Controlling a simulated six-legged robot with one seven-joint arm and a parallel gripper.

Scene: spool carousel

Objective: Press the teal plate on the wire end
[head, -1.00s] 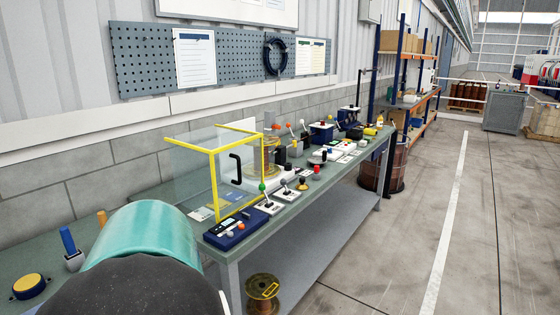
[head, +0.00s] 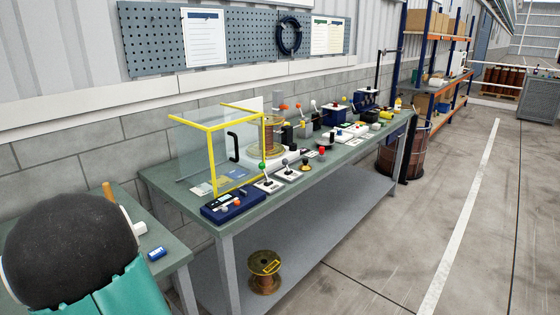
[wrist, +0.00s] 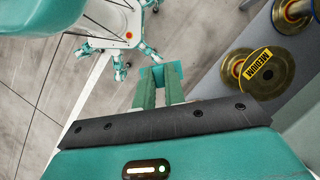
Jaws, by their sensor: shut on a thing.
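In the wrist view my gripper (wrist: 159,86) points down past the bench edge, its two teal fingers shut on a small, brighter teal plate (wrist: 158,71). In the head view the gripper is out of sight; only my arm's dark joint and teal link show at lower left. A copper-coloured wire spool (head: 268,137) stands upright on the bench, beside a clear guard with a yellow frame (head: 212,150). I cannot make out the wire end in either view.
The long green-topped bench (head: 325,165) carries several levers, knobs and boxes, with a blue control box (head: 232,207) at its near end. The floor at right is clear.

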